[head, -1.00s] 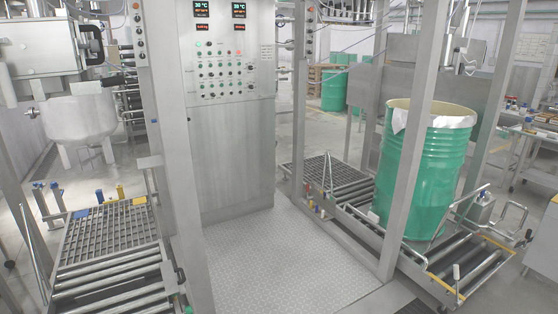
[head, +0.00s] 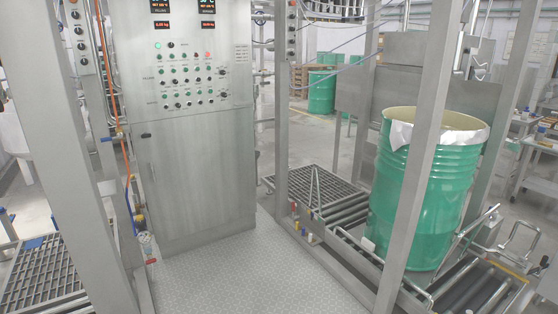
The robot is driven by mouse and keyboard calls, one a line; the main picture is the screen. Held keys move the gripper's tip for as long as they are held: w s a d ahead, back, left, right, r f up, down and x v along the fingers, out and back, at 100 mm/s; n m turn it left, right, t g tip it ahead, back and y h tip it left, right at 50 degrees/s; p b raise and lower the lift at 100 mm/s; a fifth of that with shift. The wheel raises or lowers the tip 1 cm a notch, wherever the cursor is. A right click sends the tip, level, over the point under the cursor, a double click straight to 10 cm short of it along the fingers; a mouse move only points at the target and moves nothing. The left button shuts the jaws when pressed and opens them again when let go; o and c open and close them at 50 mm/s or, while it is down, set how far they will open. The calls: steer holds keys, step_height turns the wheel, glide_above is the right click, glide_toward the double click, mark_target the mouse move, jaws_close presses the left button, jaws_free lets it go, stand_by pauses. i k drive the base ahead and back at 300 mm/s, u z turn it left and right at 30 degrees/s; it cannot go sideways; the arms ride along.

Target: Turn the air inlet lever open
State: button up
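On the left, an orange hose and a thin blue line (head: 122,185) run down beside the metal post. A small valve-like fitting with yellow and blue parts (head: 114,136) sits on this line at mid-height. Lower down are a brass fitting (head: 138,212) and a small round gauge-like part (head: 146,240) with a red part below it. These are too small to tell which one is the air inlet lever, or how it is turned. My gripper is not in view.
The control cabinet (head: 195,185) stands behind the clear checkered floor plate (head: 225,275). Metal posts (head: 418,150) frame the space. A green drum with a white liner (head: 425,195) stands on the right roller conveyor. A grating (head: 45,275) lies at lower left.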

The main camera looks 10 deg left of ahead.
mark_target(110, 138)
steer(key=u, duration=0.25)
steer(key=i, duration=0.9)
steer(key=u, duration=1.1)
steer(key=i, duration=0.95)
steer(key=u, duration=0.8)
steer(key=k, duration=0.5)
steer(key=z, duration=1.3)
